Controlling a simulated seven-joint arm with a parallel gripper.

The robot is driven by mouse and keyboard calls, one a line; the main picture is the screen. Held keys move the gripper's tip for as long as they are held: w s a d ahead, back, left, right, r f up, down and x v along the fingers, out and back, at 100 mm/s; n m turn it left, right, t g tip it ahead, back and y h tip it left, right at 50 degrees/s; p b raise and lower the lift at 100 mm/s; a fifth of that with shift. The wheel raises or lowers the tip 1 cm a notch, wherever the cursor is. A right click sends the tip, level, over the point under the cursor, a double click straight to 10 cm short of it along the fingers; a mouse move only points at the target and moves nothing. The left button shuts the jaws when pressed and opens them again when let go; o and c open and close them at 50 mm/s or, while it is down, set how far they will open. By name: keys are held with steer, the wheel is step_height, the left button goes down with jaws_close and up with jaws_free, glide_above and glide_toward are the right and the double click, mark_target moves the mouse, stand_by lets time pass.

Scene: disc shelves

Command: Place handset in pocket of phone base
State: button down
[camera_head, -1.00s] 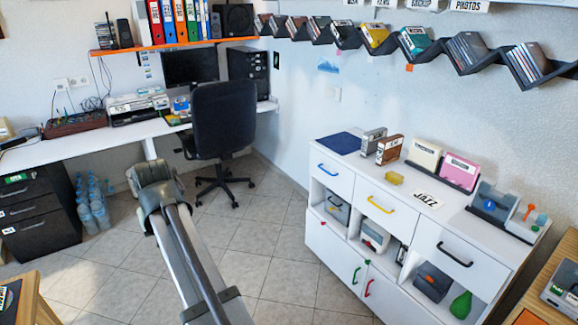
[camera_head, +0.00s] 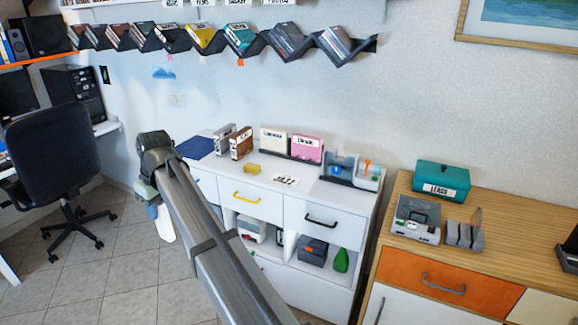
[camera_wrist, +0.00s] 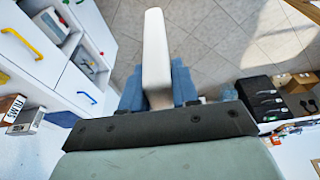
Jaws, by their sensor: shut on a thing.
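My gripper (camera_wrist: 157,92) has blue fingers and is shut on a long white handset (camera_wrist: 155,45) in the wrist view. The handset sticks out past the fingertips, over the tiled floor. In the head view my gripper (camera_head: 155,208) is left of the white cabinet, with the handset (camera_head: 165,226) hanging below it, partly hidden by my arm.
The white cabinet (camera_head: 335,195) carries cases, a yellow block (camera_head: 252,168) and holders on top. To its right, a wooden sideboard (camera_head: 520,215) bears a grey device (camera_head: 415,220) and a teal box (camera_head: 441,181). An office chair (camera_head: 55,150) stands at left.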

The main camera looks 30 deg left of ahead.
steer(key=w+d, duration=0.6)
steer(key=w, duration=0.5)
steer(key=w+d+r, duration=0.1)
steer(key=w+d, duration=0.5)
steer(key=w, duration=0.4)
steer(key=w+d, duration=0.7)
steer(key=w, duration=0.4)
steer(key=w+d+r, duration=0.1)
steer(key=w+d, duration=0.9)
steer(key=d, duration=0.4)
steer(key=w+d+r, duration=0.1)
steer(key=w+d, duration=1)
steer(key=d, duration=0.3)
steer(key=w+d+r, duration=0.1)
steer(key=w+d, duration=0.1)
steer(key=d, duration=1.7)
steer(key=w+d, duration=0.3)
steer(key=d, duration=1.6)
steer(key=w+d+r, duration=0.1)
steer(key=w+d, duration=0.1)
steer(key=d, duration=1.7)
steer(key=s+d, duration=0.3)
steer(key=d, duration=0.6)
steer(key=s+d, duration=0.3)
steer(key=d, duration=0.7)
step_height(320, 180, down, 10)
steer(key=shift+w+a+r, duration=0.15)
steer(key=shift+w, duration=0.1)
